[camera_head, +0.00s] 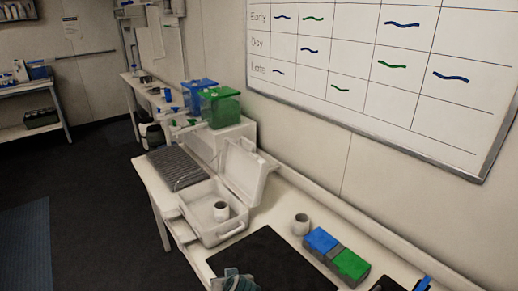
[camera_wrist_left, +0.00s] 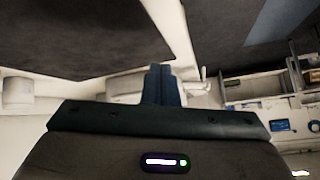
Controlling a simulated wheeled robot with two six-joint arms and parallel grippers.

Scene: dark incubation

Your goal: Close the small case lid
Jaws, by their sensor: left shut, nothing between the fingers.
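The small white case (camera_head: 211,232) stands on the bench in the head view. Its lid (camera_head: 245,170) is raised, upright at the back and leaning slightly away. A white ring-shaped piece (camera_head: 221,211) sits inside the case. My left gripper (camera_head: 236,281) is at the bottom edge of the head view, in front of the case and apart from it, only partly visible. In the left wrist view its blue-grey fingers (camera_wrist_left: 162,84) are together with nothing between them. My right gripper is not clearly seen.
A black mat (camera_head: 268,262) lies right of the case. A white cup (camera_head: 300,224) and blue and green boxes (camera_head: 336,253) stand beyond it. A grey ribbed rack (camera_head: 178,167) is behind the case to the left. A whiteboard (camera_head: 385,70) hangs on the wall.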

